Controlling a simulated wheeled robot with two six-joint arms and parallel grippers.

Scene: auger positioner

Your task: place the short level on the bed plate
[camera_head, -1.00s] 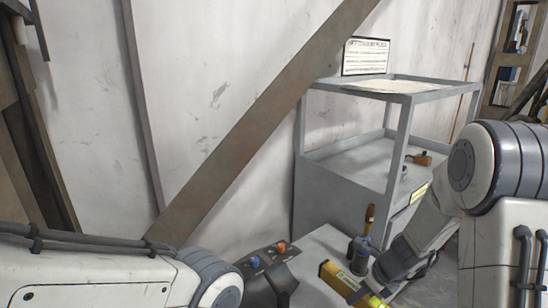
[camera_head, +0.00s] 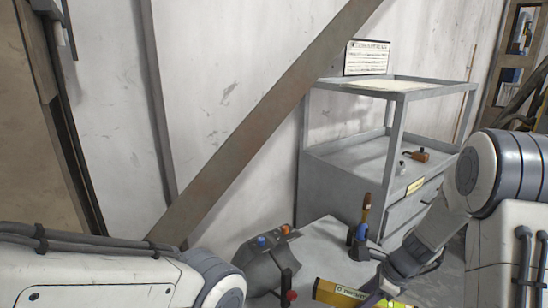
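The short level (camera_head: 338,293) is a yellow bar with a printed label and a greenish part toward its right end. It lies low in the head view, cut off by the bottom edge. My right gripper (camera_head: 380,291) is over the middle of the level and appears shut on it; its fingertips are mostly hidden. My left arm comes in at the lower left, but its gripper is out of view. I cannot identify the bed plate in this view.
A grey tabletop (camera_head: 325,245) holds a brush with a wooden handle (camera_head: 366,208) close to my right gripper. A control box with blue and orange knobs (camera_head: 268,262) stands left of the level. A grey shelf cart (camera_head: 345,165) stands behind.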

